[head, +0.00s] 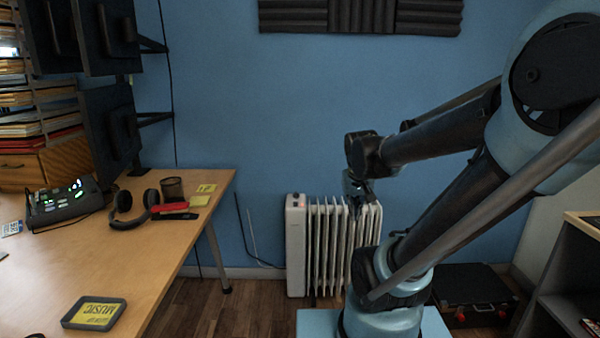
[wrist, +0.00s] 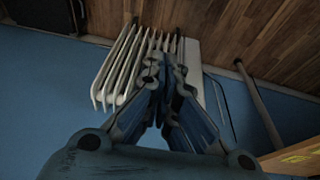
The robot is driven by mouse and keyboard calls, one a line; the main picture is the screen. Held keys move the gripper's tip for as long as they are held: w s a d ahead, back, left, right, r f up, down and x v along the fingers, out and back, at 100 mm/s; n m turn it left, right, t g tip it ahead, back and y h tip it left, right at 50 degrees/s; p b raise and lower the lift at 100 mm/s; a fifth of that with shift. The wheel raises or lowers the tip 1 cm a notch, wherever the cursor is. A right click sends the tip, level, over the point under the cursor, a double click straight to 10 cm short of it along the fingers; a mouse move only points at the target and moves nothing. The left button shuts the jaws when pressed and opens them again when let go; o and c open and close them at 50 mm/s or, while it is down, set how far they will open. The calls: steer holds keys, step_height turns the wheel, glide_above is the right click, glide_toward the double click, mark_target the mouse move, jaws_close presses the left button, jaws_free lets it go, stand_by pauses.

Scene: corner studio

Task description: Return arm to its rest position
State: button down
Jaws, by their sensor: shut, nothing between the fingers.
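My gripper (wrist: 163,62) is shut and empty in the wrist view, its two fingers meeting at the tips. In the head view my gripper (head: 355,200) hangs at the end of my arm, in front of the white radiator (head: 297,245) and partly hard to make out against its fins. My arm is raised and bent, reaching from the right side toward the middle of the view. The gripper is apart from the desk and touches nothing that I can see.
The wooden desk (head: 105,255) stands at left with headphones (head: 130,210), a black cup (head: 172,188), a mixer (head: 65,205) and a small tray (head: 94,313) on it. A dark case (head: 470,290) lies on the floor at right, beside a shelf (head: 570,280). Floor between desk and radiator is clear.

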steer(key=s+d+f, duration=0.1)
steer(key=s+f, duration=0.1)
steer(key=s, duration=0.4)
steer(key=s+d+f+g, duration=0.1)
steer(key=s+f, duration=0.1)
steer(key=s, duration=0.4)
steer(key=shift+s+f+g+y, duration=0.25)
steer(key=shift+f+g+y, duration=0.05)
steer(key=shift+f, duration=0.1)
steer(key=shift+d, duration=0.1)
